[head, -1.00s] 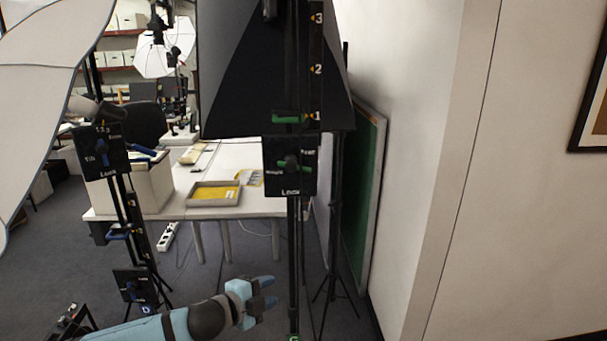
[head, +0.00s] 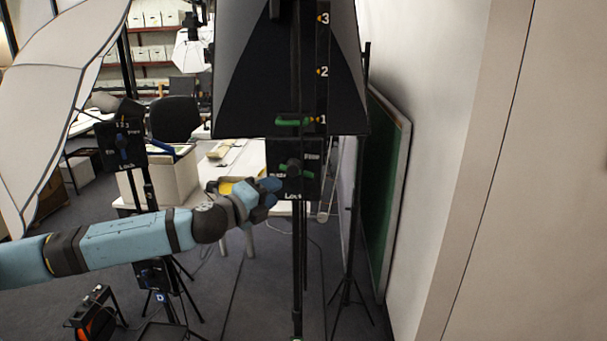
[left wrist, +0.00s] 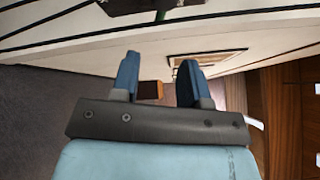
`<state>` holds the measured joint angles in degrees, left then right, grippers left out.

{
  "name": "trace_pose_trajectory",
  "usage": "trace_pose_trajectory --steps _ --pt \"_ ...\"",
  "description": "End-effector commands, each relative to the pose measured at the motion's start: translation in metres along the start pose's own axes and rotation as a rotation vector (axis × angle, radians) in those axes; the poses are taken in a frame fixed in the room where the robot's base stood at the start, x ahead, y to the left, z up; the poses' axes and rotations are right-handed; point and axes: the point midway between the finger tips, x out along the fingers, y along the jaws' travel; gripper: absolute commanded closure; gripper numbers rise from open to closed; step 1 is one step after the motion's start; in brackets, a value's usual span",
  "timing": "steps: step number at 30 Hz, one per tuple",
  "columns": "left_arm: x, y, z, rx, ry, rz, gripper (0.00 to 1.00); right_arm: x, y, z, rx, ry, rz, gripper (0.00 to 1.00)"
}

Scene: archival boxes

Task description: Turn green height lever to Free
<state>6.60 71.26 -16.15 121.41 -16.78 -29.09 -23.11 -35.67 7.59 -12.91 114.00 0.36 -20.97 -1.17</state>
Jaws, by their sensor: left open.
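The green height lever (head: 293,166) sits on a black panel (head: 311,183) on the dark stand in the middle of the head view. "Lock" is printed at the panel's bottom and "Free" at its upper right. The lever's exact angle is hard to read. My left gripper (head: 272,193) is open and empty, just left of the panel's lower part. Its fingers partly overlap the panel's left edge in the picture; I cannot tell whether they touch. In the left wrist view my two blue fingers (left wrist: 158,82) stand apart with nothing between them. My right gripper is not in view.
A green slider handle (head: 292,121) sits above the panel by a scale marked 1 to 3. A second stand with a blue-lever panel (head: 122,146) is at the left. A white wall and green board (head: 384,190) bound the right. A table with boxes stands behind.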

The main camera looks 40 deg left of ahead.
Motion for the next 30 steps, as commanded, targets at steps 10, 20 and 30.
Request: trace_pose_trajectory --steps 10,20,30 --pt "0.051 -0.005 0.001 -0.004 -0.001 -0.002 0.59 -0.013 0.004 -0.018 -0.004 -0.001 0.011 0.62" --pt "0.103 -0.003 0.000 -0.002 0.000 -0.001 0.59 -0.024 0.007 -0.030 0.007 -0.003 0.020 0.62" --pt "0.116 0.000 -0.001 0.000 0.003 0.000 0.59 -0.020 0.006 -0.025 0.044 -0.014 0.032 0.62"
